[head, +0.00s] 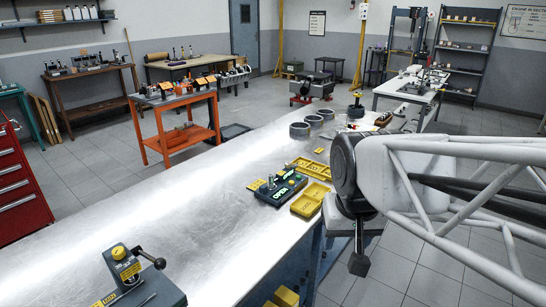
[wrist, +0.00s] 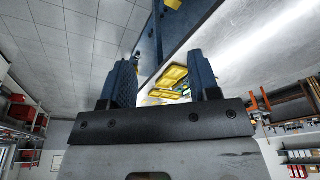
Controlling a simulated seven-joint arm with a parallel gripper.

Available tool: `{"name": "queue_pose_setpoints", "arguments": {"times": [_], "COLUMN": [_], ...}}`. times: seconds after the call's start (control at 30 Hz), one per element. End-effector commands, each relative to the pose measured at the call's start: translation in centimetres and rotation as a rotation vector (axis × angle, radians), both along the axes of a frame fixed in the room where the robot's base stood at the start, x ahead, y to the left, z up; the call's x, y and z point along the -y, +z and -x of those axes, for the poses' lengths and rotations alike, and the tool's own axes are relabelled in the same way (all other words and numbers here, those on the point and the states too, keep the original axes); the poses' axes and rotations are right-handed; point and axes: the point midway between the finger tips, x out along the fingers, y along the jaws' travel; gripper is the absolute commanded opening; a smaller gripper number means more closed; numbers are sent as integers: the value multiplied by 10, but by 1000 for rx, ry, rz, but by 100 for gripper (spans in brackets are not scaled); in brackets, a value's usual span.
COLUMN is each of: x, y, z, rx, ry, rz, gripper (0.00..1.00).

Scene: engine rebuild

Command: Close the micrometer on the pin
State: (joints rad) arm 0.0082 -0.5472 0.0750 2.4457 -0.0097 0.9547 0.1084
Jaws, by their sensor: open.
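A dark green fixture (head: 280,188) with a small upright metal post and glowing green lettering, seemingly "OPEN", stands on the metal bench beside yellow trays. It may be the micrometer with the pin, but I cannot tell at this size. A second dark-based device (head: 130,272) with a yellow body and a black-knobbed lever stands at the near left. My gripper (head: 358,240) hangs beyond the bench's right edge, to the right of the fixture and apart from it. In the wrist view my gripper (wrist: 165,80) is open and empty, with its two blue-black fingers wide apart.
Yellow trays (head: 306,203) lie beside the green fixture, and yellow ones also show between my fingers in the wrist view (wrist: 170,78). Several metal rings (head: 300,130) stand farther back. The bench (head: 180,215) is bare between the two devices. An orange cart (head: 180,125) stands behind.

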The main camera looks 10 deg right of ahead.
Motion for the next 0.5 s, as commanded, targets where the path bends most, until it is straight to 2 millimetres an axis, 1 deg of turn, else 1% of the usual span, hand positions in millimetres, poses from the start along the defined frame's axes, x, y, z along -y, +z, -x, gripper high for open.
{"name": "queue_pose_setpoints", "arguments": {"times": [0.03,0.3,0.5], "x": [0,1,1], "y": [4,24,34], "z": [-13,-76,-125], "rx": [-6,-27,-45], "ry": [-17,-127,-207], "rz": [-3,-27,-42], "gripper": [56,56,56]}}
